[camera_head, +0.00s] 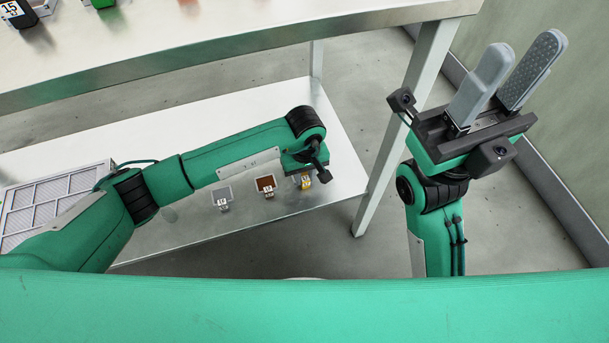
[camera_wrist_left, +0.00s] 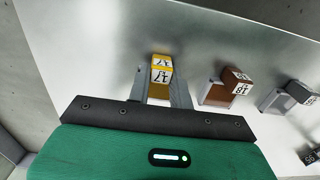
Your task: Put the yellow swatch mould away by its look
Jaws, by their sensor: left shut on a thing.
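The yellow swatch mould (camera_head: 305,181) is at the right end of the lower metal shelf, with its yellow block facing out. In the left wrist view the yellow mould (camera_wrist_left: 161,68) shows the number 17 on its block. My left gripper (camera_wrist_left: 158,92) is shut on it, with grey fingers at its sides. I cannot tell whether the mould touches the shelf. In the head view my left gripper (camera_head: 304,172) is mostly hidden by its own wrist. My right gripper (camera_head: 523,50) is raised at the right, open and empty.
A brown mould (camera_head: 266,185) and a grey mould (camera_head: 222,197) stand left of the yellow one on the lower shelf (camera_head: 340,165). The upper table (camera_head: 250,22) holds other moulds. A table leg (camera_head: 398,140) stands right.

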